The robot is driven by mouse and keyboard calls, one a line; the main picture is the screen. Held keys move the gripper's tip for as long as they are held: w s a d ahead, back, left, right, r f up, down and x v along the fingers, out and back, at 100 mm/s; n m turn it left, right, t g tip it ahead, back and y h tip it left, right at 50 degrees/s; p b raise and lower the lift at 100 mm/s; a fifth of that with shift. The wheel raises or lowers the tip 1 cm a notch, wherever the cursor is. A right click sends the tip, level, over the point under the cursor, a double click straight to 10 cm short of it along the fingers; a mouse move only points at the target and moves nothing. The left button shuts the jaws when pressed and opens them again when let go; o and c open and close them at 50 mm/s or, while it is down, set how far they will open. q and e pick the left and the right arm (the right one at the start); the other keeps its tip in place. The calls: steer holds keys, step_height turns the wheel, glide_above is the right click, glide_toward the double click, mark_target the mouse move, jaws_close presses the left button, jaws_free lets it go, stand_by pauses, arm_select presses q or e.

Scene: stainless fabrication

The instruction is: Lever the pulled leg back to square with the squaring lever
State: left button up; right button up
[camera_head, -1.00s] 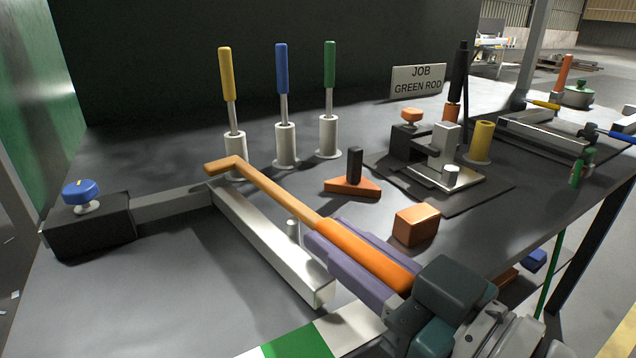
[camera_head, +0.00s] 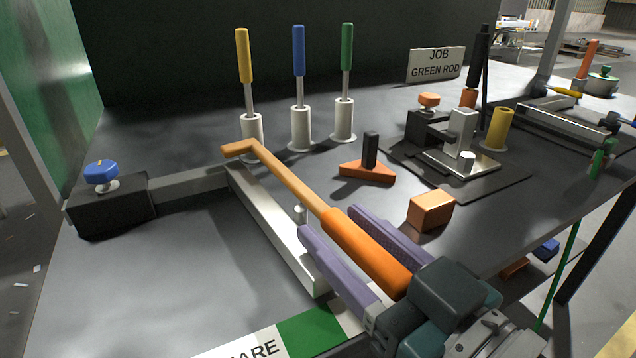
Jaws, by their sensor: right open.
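The squaring lever (camera_head: 290,182) is orange, with a hooked far end and a thicker handle (camera_head: 365,250). It lies slanting above the pulled leg (camera_head: 268,227), a bright steel bar, with its hook near the leg's far end. A small steel peg (camera_head: 300,213) stands beside the leg. My right gripper (camera_head: 333,222) is open, its two purple fingers on either side of the handle with visible gaps. Whether the handle rests on anything is hidden. The leg's far end meets a grey bar (camera_head: 185,183) running to a black clamp block (camera_head: 110,208) with a blue knob. My left gripper is out of view.
Yellow, blue and green-handled rods (camera_head: 299,70) stand in white holders behind. An orange block (camera_head: 430,210) and an orange triangular base with a black post (camera_head: 367,172) lie right of the lever. A fixture (camera_head: 458,145) stands further back. The bench is clear at front left.

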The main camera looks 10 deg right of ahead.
steer(key=p+v, duration=0.1)
steer(key=v, duration=0.9)
stand_by(0.4)
